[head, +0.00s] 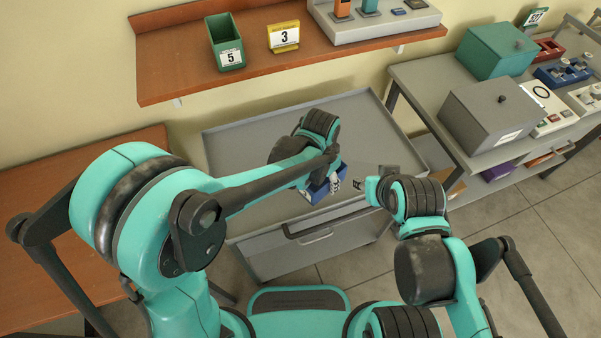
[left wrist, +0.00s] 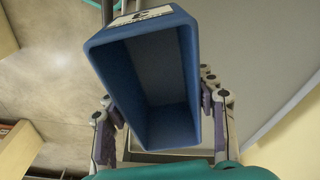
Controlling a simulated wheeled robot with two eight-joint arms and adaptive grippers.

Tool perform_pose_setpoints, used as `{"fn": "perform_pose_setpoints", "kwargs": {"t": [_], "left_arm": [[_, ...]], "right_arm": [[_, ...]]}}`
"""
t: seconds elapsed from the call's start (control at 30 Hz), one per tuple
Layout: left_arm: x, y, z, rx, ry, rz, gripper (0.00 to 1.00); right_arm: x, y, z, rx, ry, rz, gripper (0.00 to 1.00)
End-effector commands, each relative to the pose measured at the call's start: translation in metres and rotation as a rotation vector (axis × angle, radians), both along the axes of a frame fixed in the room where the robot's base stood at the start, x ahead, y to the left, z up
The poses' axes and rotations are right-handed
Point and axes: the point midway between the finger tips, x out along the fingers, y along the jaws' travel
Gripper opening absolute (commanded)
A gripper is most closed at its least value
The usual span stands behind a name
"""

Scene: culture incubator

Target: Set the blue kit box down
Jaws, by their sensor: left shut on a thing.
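The blue kit box (head: 325,188) shows in the head view over the front part of the grey cart top (head: 240,150), partly hidden by my left gripper (head: 322,172). In the left wrist view the blue kit box (left wrist: 190,75) is open, looks empty and has a white number label on its far end. My left gripper's fingers (left wrist: 162,125) lie along its two long sides, shut on it. I cannot tell whether the box touches the cart top. My right gripper (head: 359,184) is just right of the box; its fingers are too small and dark to read.
The cart top is bare at its left and back. A wooden shelf (head: 165,65) above holds a green bin (head: 225,45) and a yellow-framed number 3 sign (head: 284,36). A grey bench (head: 420,85) with boxes stands right; a wooden table (head: 40,240) stands left.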

Motion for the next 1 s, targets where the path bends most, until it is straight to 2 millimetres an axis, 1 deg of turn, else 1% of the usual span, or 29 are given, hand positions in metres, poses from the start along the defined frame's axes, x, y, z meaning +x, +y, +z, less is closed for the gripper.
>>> {"fn": "perform_pose_setpoints", "kwargs": {"t": [0.03, 0.2, 0.3, 0.4, 0.57, 0.7, 0.8, 1.0], "left_arm": [[0.007, 0.013, -0.011, 0.0, 0.0, 0.008, 0.24], [0.024, 0.049, -0.035, -0.001, 0.001, 0.008, 0.24], [0.032, 0.064, -0.045, -0.001, 0.001, 0.007, 0.24], [0.036, 0.073, -0.05, 0.0, 0.0, 0.005, 0.24], [0.037, 0.077, -0.058, 0.0, 0.0, 0.001, 0.24], [0.038, 0.077, -0.08, 0.0, 0.0, 0.002, 0.24], [0.037, 0.077, -0.092, 0.0, 0.0, 0.002, 0.24], [0.037, 0.077, -0.091, 0.0, 0.0, 0.002, 0.24]], "right_arm": [[0.0, 0.0, -0.007, 0.0, 0.0, 0.0, 0.4], [0.0, 0.0, -0.019, 0.0, 0.0, 0.0, 0.4], [0.0, 0.0, -0.023, 0.0, 0.0, 0.0, 0.4], [0.0, 0.0, -0.025, 0.0, 0.0, 0.0, 0.4], [0.0, 0.0, -0.028, 0.0, 0.0, 0.0, 0.4], [0.0, 0.0, -0.038, 0.0, 0.0, 0.0, 0.4], [0.0, 0.0, -0.043, 0.0, 0.0, 0.0, 0.4], [0.0, 0.0, -0.042, 0.0, 0.0, 0.0, 0.4]]}}
